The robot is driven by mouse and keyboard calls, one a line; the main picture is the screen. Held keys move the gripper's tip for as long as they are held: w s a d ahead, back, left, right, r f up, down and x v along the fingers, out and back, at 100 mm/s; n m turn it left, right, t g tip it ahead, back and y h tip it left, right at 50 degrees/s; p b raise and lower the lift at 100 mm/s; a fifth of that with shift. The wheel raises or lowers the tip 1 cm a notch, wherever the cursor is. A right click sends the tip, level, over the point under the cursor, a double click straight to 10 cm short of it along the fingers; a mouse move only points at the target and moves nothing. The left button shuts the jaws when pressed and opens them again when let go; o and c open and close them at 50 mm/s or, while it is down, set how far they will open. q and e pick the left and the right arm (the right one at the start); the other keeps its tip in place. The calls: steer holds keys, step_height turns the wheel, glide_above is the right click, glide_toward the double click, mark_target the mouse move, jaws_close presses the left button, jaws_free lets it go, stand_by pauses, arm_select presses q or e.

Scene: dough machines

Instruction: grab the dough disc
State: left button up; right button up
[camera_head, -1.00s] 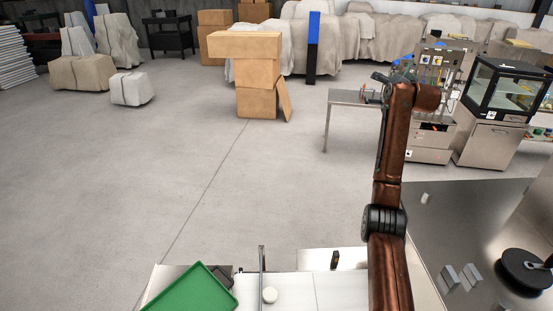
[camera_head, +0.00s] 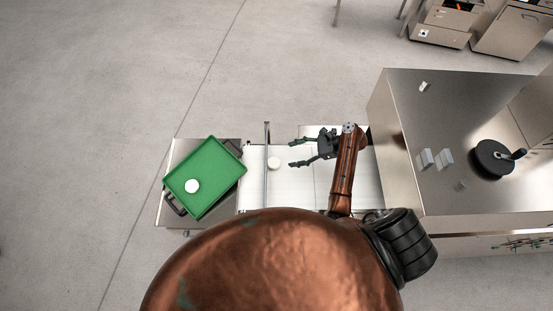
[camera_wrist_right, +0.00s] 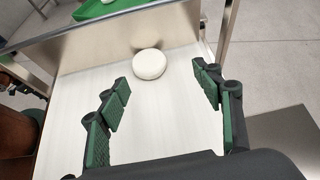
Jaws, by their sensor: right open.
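A white dough disc (camera_head: 274,163) lies on the white belt (camera_head: 290,190), just right of a thin upright metal bar. It also shows in the right wrist view (camera_wrist_right: 149,64), ahead of the fingertips and between their lines. My right gripper (camera_head: 294,152) is open and empty, to the right of the disc and apart from it. Its green-padded fingers (camera_wrist_right: 163,76) point toward the disc. A second white disc (camera_head: 192,186) lies on the green tray (camera_head: 228,170). My left gripper is not in view.
The metal bar (camera_head: 266,150) stands across the belt between disc and tray. A steel table (camera_head: 440,110) at the right carries a black round plate (camera_head: 494,158) and small grey blocks (camera_head: 426,158). Open floor lies at the left.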

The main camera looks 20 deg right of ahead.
mark_target(275, 162)
steer(key=a, duration=0.1)
steer(key=a+f, duration=0.1)
steer(key=a, duration=0.1)
steer(key=shift+s+f+m+y, duration=0.2)
steer(key=shift+s+m+y, duration=0.1)
steer(key=shift+s, duration=0.1)
steer(key=x, duration=0.6)
steer(key=shift+w+d+p, duration=0.1)
steer(key=shift+d+p, duration=0.05)
steer(key=shift+p, duration=0.25)
steer(key=c, duration=1.2)
